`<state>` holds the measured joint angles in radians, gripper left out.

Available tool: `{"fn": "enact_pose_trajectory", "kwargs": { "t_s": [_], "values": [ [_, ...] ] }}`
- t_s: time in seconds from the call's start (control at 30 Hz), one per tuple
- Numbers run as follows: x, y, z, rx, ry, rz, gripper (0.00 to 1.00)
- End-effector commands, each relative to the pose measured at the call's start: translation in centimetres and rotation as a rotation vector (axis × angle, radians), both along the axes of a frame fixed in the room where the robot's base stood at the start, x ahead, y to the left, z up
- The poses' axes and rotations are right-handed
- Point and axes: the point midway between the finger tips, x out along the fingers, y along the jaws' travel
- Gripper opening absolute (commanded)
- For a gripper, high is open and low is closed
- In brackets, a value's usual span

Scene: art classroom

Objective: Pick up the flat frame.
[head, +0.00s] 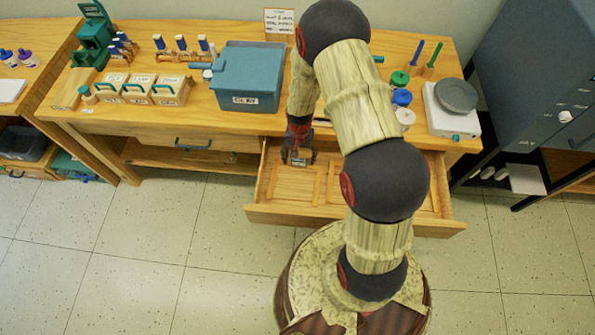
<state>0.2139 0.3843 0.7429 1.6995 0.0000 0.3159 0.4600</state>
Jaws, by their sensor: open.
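An open wooden drawer (345,218) juts from the front of the workbench. Inside it lie pale wooden strips that look like a flat frame (318,184), close in colour to the drawer floor, so its exact outline is hard to tell. My gripper (298,160) points down into the left rear part of the drawer, near the left end of these strips. Its jaws are open. I cannot tell whether the fingers touch the wood. My arm hides the middle and right part of the drawer.
The workbench (225,120) holds a blue-grey bin (248,78), several small wooden boxes, a green device (95,35) and a white scale-like device (452,105). A large grey-blue cabinet (540,75) stands at right. The tiled floor (140,240) is clear at left.

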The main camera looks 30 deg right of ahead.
Motion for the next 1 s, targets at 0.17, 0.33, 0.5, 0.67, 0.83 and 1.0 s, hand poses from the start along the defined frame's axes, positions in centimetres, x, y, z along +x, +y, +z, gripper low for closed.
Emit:
{"fn": "enact_pose_trajectory", "kwargs": {
  "t_s": [0.17,0.33,0.5,0.67,0.83,1.0],
  "values": [
    [0.02,0.03,-2.01,0.000,0.000,0.000,0.67],
    [0.07,0.02,-1.90,-0.001,-0.001,0.000,0.67],
    [0.07,0.03,-1.88,-0.001,-0.001,0.000,0.59],
    [0.08,0.02,-1.88,-0.001,-0.001,0.000,0.50],
    [0.08,0.02,-1.88,-0.001,-0.001,0.000,0.40],
    [0.08,0.02,-1.87,-0.001,-0.001,0.000,0.30]
  ]
}}
